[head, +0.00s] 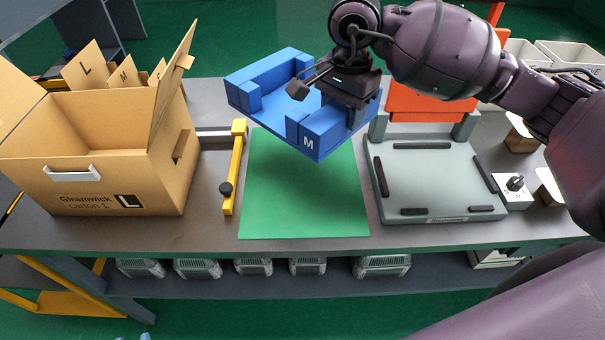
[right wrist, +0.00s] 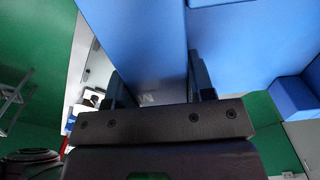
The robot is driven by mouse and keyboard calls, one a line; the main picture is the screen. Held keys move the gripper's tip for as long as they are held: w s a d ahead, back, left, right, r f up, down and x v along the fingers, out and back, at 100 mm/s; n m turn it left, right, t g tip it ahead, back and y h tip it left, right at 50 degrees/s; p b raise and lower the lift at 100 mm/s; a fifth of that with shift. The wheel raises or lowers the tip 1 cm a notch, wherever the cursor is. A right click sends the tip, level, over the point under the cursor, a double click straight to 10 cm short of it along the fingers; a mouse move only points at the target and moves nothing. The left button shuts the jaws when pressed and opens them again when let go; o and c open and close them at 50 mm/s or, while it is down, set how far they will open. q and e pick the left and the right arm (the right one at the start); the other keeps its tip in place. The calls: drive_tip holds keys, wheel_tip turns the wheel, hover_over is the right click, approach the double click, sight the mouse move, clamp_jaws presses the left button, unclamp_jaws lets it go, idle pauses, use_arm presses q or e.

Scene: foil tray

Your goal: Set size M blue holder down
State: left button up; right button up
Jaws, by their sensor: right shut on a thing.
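The blue holder (head: 272,97), marked M, is held in the air above the green mat (head: 300,205) in the head view. It appears slightly tilted and turned at an angle to the mat. My right gripper (head: 345,108) is shut on its right-hand wall, near the M. In the right wrist view the holder (right wrist: 245,45) fills much of the upper picture, with a wall between the two fingers (right wrist: 160,92). Part of the holder is hidden behind the gripper in the head view. My left gripper is not in view.
An open carton (head: 95,160) stands left of the mat, with a yellow bar (head: 234,170) between them. A grey-green fixture (head: 432,180) with dark pads stands right of the mat. An orange panel (head: 425,106) rises behind the fixture. The mat itself is clear.

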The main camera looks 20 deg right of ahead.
wheel_tip(320, 180, down, 15)
drive_tip(key=shift+f, duration=2.4)
drive_tip(key=shift+f, duration=0.1)
drive_tip(key=o, duration=0.8)
drive_tip(key=shift+f, duration=0.1)
drive_tip(key=o, duration=0.4)
drive_tip(key=shift+o, duration=0.2)
